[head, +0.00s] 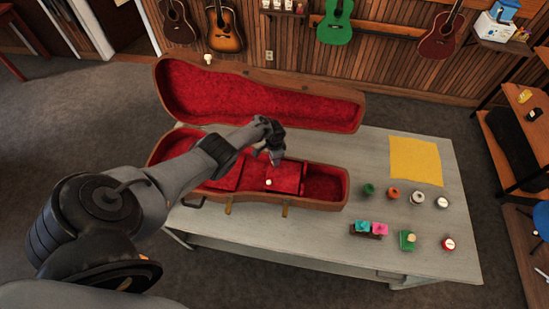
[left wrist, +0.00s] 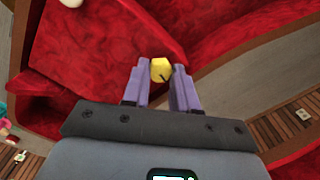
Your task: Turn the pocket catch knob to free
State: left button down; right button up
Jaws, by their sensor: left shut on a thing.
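The instrument case (head: 322,204) lies open on the table, lined in red, with its lid (head: 258,95) tilted back. A red pocket cover (head: 285,176) lies across the middle of the case, with a small white knob (head: 268,182) on it. My left gripper (head: 274,158) reaches down at the cover's back side. In the left wrist view, its two purple fingers are shut on a small yellow catch knob (left wrist: 160,69) with a dark line on its face. In the head view the gripper hides this knob. My right gripper is not in view.
Ukuleles hang on the back wall.

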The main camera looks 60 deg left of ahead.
pick_arm(q)
jog(key=shift+n, duration=1.1)
jog(key=c, duration=0.9)
grip_release()
jog(key=shift+o, duration=0.2)
jog(key=shift+p, duration=0.3)
notch_tip(320, 180, up, 3)
jog(key=p, duration=0.2)
jog(key=shift+r+p, duration=0.2)
jog(key=shift+p, duration=0.15)
jog(key=shift+r+b, duration=0.1)
jog(key=shift+b, duration=0.2)
notch_tip(320, 180, up, 7)
jog(key=shift+r, duration=0.15)
